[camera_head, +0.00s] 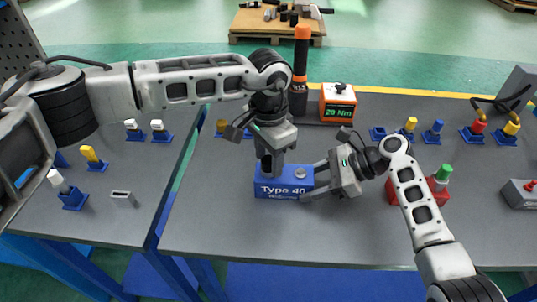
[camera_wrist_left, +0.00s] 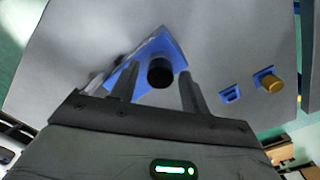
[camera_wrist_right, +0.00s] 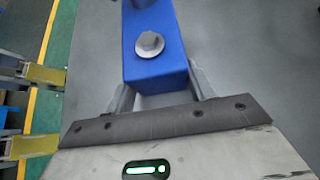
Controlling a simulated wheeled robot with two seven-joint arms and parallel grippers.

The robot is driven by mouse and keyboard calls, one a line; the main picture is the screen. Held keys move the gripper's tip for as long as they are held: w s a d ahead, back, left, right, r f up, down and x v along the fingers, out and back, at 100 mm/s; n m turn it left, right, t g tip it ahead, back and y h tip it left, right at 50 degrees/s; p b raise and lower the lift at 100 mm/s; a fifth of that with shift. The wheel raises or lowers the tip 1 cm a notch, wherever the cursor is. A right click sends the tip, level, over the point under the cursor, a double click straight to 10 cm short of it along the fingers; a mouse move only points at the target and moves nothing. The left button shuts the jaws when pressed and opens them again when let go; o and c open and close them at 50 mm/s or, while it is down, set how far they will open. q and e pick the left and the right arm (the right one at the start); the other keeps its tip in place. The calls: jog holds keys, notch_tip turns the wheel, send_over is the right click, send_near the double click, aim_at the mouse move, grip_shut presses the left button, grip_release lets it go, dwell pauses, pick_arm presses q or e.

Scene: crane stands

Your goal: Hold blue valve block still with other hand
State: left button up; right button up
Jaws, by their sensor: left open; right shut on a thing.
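The blue valve block (camera_head: 284,183), lettered "Type 40", sits on the grey table in front of me. My right gripper (camera_head: 318,181) is shut on its right end; in the right wrist view the block (camera_wrist_right: 156,68) lies between the fingers (camera_wrist_right: 160,90), with a bolt head (camera_wrist_right: 150,44) on its top. My left gripper (camera_head: 273,165) is open above the block's left part. In the left wrist view a dark round part (camera_wrist_left: 160,72) shows between or just beyond its open fingers (camera_wrist_left: 160,88), over the blue block (camera_wrist_left: 172,45). Contact with that part cannot be told.
An orange display box (camera_head: 338,103) reading "20 Nm" and an upright orange-and-black tool (camera_head: 300,72) stand behind the block. A red block with a green-topped part (camera_head: 440,180) is at right. Several coloured parts in blue holders stand on both tables. The table front is clear.

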pick_arm(q)
jog(key=n, duration=1.2)
jog(key=shift+n, duration=0.3)
jog(key=n, duration=1.3)
grip_shut()
jog(key=m, duration=0.5)
